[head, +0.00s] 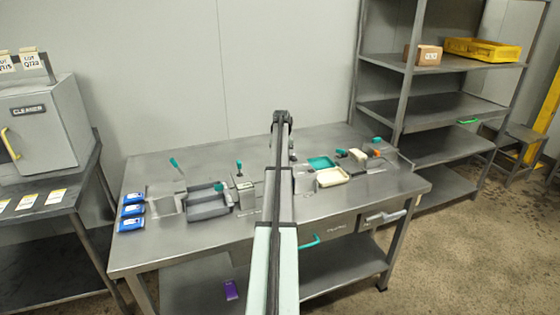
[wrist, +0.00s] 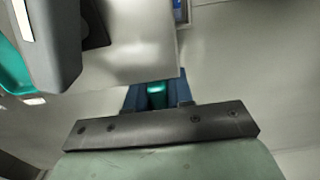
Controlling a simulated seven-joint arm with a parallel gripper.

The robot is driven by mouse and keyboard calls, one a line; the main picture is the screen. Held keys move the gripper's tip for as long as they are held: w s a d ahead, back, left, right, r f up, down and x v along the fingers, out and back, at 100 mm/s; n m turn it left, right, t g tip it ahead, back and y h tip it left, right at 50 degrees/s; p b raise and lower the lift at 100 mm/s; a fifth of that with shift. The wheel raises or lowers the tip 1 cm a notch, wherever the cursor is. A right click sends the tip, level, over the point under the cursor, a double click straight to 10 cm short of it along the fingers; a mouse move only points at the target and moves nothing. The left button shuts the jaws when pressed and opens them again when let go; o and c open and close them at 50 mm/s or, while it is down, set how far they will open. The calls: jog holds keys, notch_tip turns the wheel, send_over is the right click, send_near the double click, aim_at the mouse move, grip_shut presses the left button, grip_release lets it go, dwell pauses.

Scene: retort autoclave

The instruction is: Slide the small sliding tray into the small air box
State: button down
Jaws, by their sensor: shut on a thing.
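In the wrist view, my gripper (wrist: 157,100) has its blue fingers shut on a teal handle (wrist: 156,90). A pale grey metal surface (wrist: 140,45) lies just beyond the fingers; I cannot tell whether it is the small sliding tray or the small air box. In the head view, my own arm hides the gripper and the middle of the bench. Small metal fixtures with teal handles (head: 239,166) stand left of my arm. I cannot tell which is the small air box.
Two grey trays (head: 208,210) and several blue devices (head: 132,211) lie on the bench (head: 160,252) at left. A cream tray (head: 332,178) and a teal tray (head: 321,162) lie right of my arm. A dark grey body with teal (wrist: 50,45) fills the upper left wrist view.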

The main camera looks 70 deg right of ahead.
jog(key=shift+s+d, duration=1.35)
jog(key=shift+d, duration=0.05)
jog(key=c, duration=1.1)
grip_release()
jog(key=shift+r, duration=0.1)
notch_tip(320, 180, up, 14)
jog(key=shift+f, duration=0.15)
